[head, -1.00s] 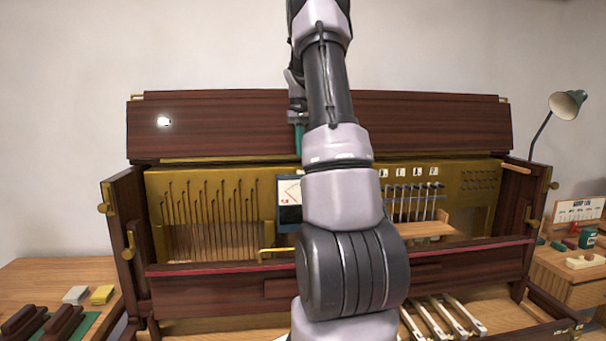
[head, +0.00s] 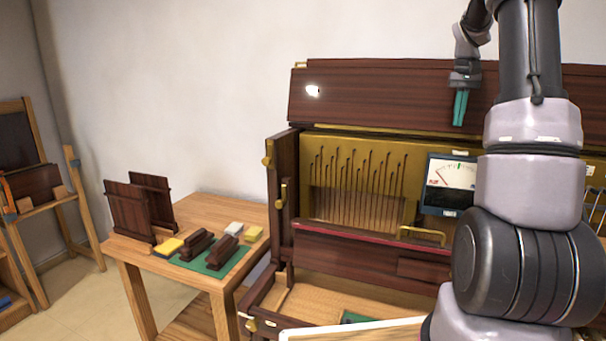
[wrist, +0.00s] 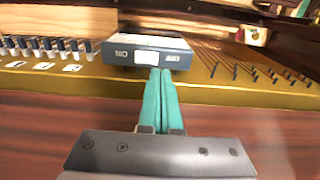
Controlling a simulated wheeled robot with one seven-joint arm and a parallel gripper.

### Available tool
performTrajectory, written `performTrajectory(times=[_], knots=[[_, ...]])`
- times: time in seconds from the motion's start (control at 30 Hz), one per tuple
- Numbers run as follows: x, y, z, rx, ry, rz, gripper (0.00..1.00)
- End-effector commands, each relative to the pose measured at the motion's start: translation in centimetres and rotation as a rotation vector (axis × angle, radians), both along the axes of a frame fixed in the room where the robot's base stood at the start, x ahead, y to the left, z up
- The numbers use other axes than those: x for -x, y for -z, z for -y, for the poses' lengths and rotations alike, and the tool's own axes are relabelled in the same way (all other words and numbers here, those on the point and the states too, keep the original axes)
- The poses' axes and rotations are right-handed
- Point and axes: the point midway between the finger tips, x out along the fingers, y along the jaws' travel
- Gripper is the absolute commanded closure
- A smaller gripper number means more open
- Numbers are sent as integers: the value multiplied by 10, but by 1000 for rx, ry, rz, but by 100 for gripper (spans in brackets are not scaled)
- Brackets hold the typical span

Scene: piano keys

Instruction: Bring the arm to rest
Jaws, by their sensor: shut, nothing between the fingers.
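My gripper (head: 460,108) has teal fingers that point down in front of the raised dark wood lid (head: 390,100) of the piano. The fingers are together and hold nothing. In the wrist view my gripper (wrist: 160,97) shows its two teal fingers side by side, with their tips near a dark box with a white label (wrist: 148,48). My arm stands upright on the right of the head view and hides the right part of the piano. A meter (head: 447,183) with a white dial sits inside the case, left of my arm.
A wooden side table (head: 218,210) stands left of the piano with dark blocks on a green mat (head: 222,267), yellow and white blocks and upright dark panels (head: 140,205). A wooden easel (head: 60,215) stands at far left. Floor shows between them.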

Motion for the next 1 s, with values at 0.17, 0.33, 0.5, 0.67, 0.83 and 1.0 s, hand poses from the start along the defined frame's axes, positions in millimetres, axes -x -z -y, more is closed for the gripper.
performTrajectory(times=[0.17,0.33,0.5,0.67,0.83,1.0], knots=[[31,-38,-64,-6,-27,107,100],[76,-63,-130,-23,-49,224,100],[129,-73,-187,-49,-67,336,100],[182,-69,-233,-82,-80,440,100],[231,-54,-265,-120,-86,531,100],[258,-40,-280,-145,-85,583,100]])
